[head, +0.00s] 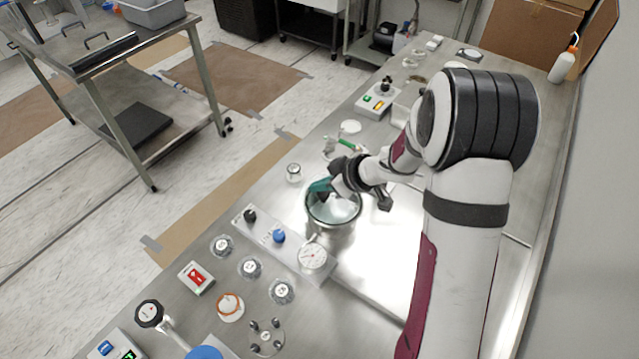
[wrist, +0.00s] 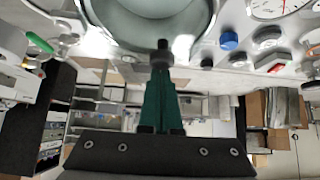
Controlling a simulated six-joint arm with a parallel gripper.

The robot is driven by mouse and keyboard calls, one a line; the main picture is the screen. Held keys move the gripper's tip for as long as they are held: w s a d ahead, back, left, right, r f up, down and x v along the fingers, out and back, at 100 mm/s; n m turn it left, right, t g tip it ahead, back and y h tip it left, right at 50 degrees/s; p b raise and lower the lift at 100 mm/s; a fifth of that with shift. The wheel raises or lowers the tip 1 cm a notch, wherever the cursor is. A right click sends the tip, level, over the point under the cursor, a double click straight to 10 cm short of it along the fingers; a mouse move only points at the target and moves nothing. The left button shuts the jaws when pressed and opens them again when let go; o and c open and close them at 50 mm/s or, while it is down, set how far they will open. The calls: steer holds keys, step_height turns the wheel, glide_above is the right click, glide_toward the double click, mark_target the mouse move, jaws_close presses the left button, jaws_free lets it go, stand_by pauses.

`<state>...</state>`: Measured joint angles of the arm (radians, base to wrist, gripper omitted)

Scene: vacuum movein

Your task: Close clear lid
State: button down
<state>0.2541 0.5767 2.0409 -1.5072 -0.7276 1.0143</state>
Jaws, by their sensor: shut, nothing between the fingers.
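A round metal chamber (head: 334,226) stands on the steel bench near the middle of the head view. Its round top shows a pale, glassy disc (head: 340,207) inside a dark rim; I cannot tell for sure whether this is the clear lid or how it lies. The chamber's round rim (wrist: 212,22) also fills the top of the wrist view. My gripper (head: 319,187) is at the chamber's far left edge. In the wrist view its teal fingers (wrist: 162,62) are together and empty, beside a small dark knob (wrist: 162,46) at the rim; contact is unclear.
A valve panel with a blue knob (head: 279,236) and a dial gauge (head: 313,256) sits just in front of the chamber.

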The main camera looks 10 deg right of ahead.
steer(key=shift+s+d, duration=0.6)
steer(key=shift+s, duration=0.25)
